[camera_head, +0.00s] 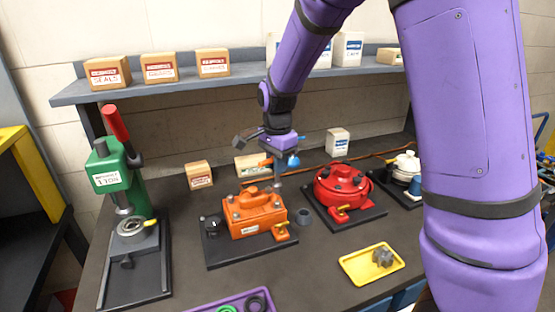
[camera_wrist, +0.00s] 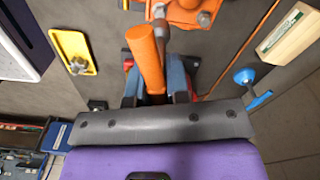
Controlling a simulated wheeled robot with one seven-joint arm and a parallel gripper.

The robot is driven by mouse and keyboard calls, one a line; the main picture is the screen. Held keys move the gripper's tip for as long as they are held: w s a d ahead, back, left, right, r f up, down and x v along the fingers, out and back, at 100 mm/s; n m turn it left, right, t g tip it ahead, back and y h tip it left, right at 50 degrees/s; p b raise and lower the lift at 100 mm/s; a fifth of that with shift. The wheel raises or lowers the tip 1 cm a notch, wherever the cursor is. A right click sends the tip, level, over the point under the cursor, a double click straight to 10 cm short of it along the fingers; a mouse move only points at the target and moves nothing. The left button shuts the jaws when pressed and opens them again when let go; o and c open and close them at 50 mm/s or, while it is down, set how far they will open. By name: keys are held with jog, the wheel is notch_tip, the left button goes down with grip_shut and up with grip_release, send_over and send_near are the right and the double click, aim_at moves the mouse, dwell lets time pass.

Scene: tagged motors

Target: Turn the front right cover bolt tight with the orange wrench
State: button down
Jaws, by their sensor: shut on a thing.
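The orange motor (camera_head: 255,222) sits on a black base plate at the middle of the bench, with bolts on its cover; part of it shows at the top of the wrist view (camera_wrist: 188,13). My gripper (camera_head: 280,160) is above and behind its right side, shut on the orange wrench. The wrench's orange handle (camera_wrist: 146,58) sticks out of the jaws in the wrist view, and its grey shank runs down to the motor's right side in the head view. A cover bolt (camera_wrist: 204,19) shows beside the wrench. I cannot tell whether the wrench is seated on a bolt.
The red motor (camera_head: 342,186) stands close on the right, with a grey cup (camera_head: 304,216) between. A yellow tray (camera_head: 351,272) lies in front. A green press (camera_head: 118,180) stands at left. The shelf (camera_head: 180,88) with boxes runs behind. Bare bench lies left of the orange motor.

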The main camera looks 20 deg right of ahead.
aim_at(277, 183)
jog(key=n, duration=0.3)
jog(key=f+n, duration=0.1)
jog(key=n, duration=0.1)
jog(key=shift+n, duration=0.4)
jog(key=n, duration=0.4)
jog(key=shift+f+n, duration=0.2)
jog(key=shift+n, duration=0.2)
jog(key=n, duration=0.6)
jog(key=shift+f, duration=0.3)
jog(key=n, duration=0.5)
jog(key=shift+f, duration=0.25)
jog(key=shift+f, duration=0.2)
jog(key=shift+f, duration=1.05)
